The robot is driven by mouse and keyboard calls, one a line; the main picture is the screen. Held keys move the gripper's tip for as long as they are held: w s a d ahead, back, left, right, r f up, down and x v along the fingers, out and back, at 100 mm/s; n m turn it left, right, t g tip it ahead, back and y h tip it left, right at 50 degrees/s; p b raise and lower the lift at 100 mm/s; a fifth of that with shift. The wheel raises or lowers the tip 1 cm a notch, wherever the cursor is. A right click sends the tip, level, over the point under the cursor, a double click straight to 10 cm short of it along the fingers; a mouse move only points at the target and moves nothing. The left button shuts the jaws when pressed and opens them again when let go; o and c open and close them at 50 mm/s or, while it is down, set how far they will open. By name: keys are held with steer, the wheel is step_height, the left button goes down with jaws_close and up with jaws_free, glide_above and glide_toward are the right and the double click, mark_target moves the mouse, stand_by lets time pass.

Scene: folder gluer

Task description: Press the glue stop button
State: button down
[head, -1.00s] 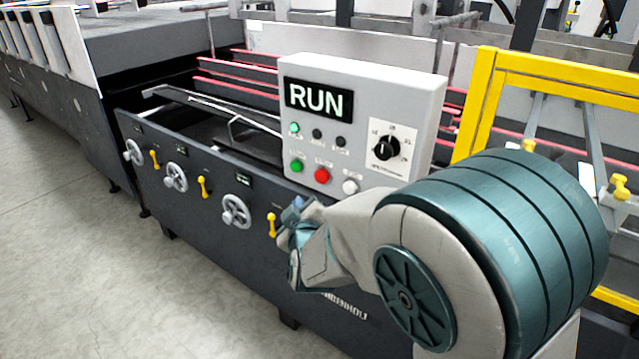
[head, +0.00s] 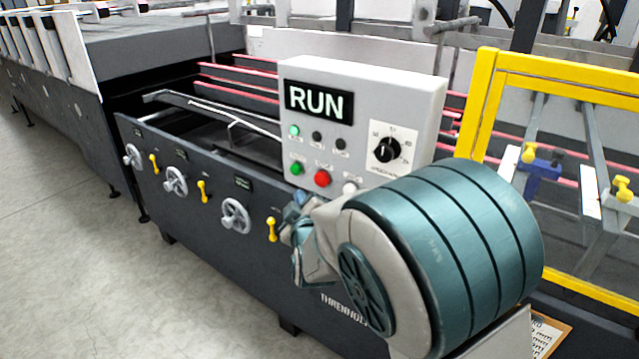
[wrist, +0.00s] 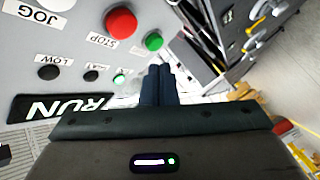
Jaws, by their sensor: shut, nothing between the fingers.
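The red button (head: 322,178) is on the front of a light grey control box (head: 420,105) with a lit RUN display (head: 318,102). In the wrist view the red button (wrist: 121,22) has the label STOP beside it. A green button (head: 297,168) is to its left and a white JOG button (head: 350,187) to its right. My gripper (head: 296,208) is below and slightly left of the red button in the head view. In the wrist view my gripper (wrist: 159,70) is shut and empty, its fingertips apart from the red button.
Small indicator lamps (head: 317,136), one lit green, and a black dial (head: 387,149) share the panel. Handwheels (head: 236,214) and yellow levers (head: 203,190) line the dark machine side. A yellow frame (head: 480,105) stands at right. The floor at left (head: 90,270) is clear.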

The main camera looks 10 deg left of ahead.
mark_target(315, 180)
steer(key=shift+w+d+b, duration=0.2)
steer(key=shift+w+d, duration=0.1)
steer(key=shift+w, duration=0.4)
steer(key=shift+w+d+b, duration=0.2)
steer(key=shift+w+d, duration=0.1)
steer(key=shift+w, duration=0.4)
steer(key=shift+w+d+b, duration=0.2)
steer(key=shift+w+d, duration=0.1)
steer(key=shift+w, duration=0.4)
stand_by(0.4)
steer(key=shift+w+d+b, duration=0.15)
steer(key=shift+w+b, duration=0.2)
steer(key=shift+w+d+b, duration=0.2)
steer(key=shift+w+b, duration=0.1)
steer(key=shift+w, duration=0.2)
stand_by(0.6)
steer(key=shift+s, duration=0.15)
stand_by(0.3)
steer(key=shift+s+a, duration=0.3)
steer(key=shift+s, duration=0.45)
steer(key=s, duration=0.1)
steer(key=s+a, duration=0.1)
steer(key=s, duration=0.1)
steer(key=s+a, duration=0.1)
steer(key=shift+s, duration=0.3)
